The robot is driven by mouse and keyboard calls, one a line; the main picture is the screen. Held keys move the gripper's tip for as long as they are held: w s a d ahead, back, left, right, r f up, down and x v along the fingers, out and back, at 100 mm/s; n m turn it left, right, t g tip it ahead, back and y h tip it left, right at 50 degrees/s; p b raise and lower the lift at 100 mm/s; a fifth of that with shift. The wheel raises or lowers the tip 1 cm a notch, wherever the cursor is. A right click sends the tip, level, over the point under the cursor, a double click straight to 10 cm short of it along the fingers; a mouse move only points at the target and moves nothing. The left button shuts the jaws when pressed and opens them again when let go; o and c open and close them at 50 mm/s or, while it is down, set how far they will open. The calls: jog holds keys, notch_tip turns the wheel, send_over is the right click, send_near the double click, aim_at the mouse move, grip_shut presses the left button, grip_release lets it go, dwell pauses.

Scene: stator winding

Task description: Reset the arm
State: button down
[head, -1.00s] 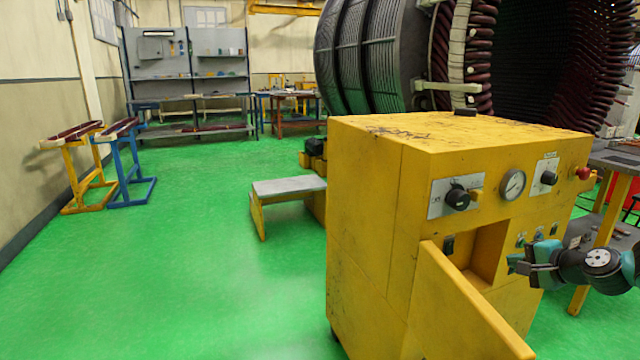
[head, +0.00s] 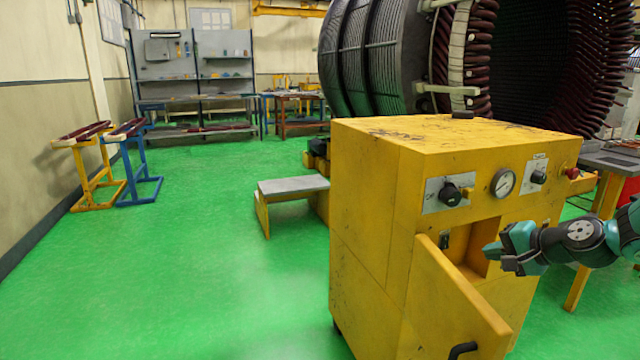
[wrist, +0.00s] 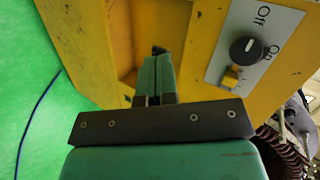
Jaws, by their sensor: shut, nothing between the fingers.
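My gripper (head: 492,256) is shut and empty in the head view. It is in front of the yellow cabinet (head: 375,220), by the opening behind the cabinet's hinged door (head: 462,295). My arm reaches in from the right edge. In the wrist view my gripper (wrist: 157,58) shows its closed fingers pointing toward the recess in the cabinet. A black rotary knob (wrist: 246,50) on an On/Off plate is to the right of the fingers. The door stands open, with a black handle at its lower edge.
The cabinet front carries a gauge (head: 503,183) and a red button (head: 572,173). A large stator (head: 375,55) stands behind. A grey-topped step (head: 292,187) is left of the cabinet.

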jog(key=s+a+r+n+g+p, duration=0.2)
jog(key=s+a+r+n+g, duration=0.15)
jog(key=s+a+r, duration=0.45)
jog(key=s+a+r+n+g+p, duration=0.25)
jog(key=s+a+r+n, duration=0.3)
jog(key=a, duration=0.45)
jog(key=s+a+r+n+g+h+p, duration=0.1)
jog(key=s+n, duration=0.3)
jog(key=s, duration=0.7)
jog(key=s+a+r+n+g+h+p, duration=0.1)
jog(key=s+a+r+n+g+p, duration=0.1)
jog(key=s, duration=0.8)
notch_tip(320, 180, up, 2)
jog(key=shift+s+a+r+n+g+p, duration=0.35)
jog(key=shift+a+n+p, duration=0.2)
jog(key=shift+n, duration=0.35)
